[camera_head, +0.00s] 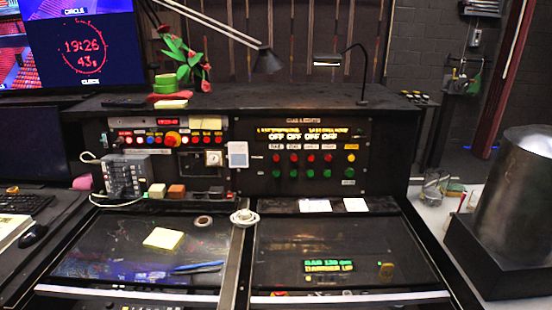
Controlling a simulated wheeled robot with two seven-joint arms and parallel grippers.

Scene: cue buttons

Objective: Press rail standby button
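The black cue lights panel (318,192) stands upright at the back of the desk, right of centre. It has a row of red buttons (311,158) above a row of green buttons (311,174), with a yellow button (351,158) at the right end. Small white label plates (293,147) sit above the red buttons, under lit yellow readouts (304,136) that show OFF. The labels are too small to read, so I cannot tell which button is rail standby. Neither of my grippers is in view.
A white round knob (244,217) stands between the two desk halves. A second control panel (183,134) is at left. A metal cylinder (515,200) stands at far right.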

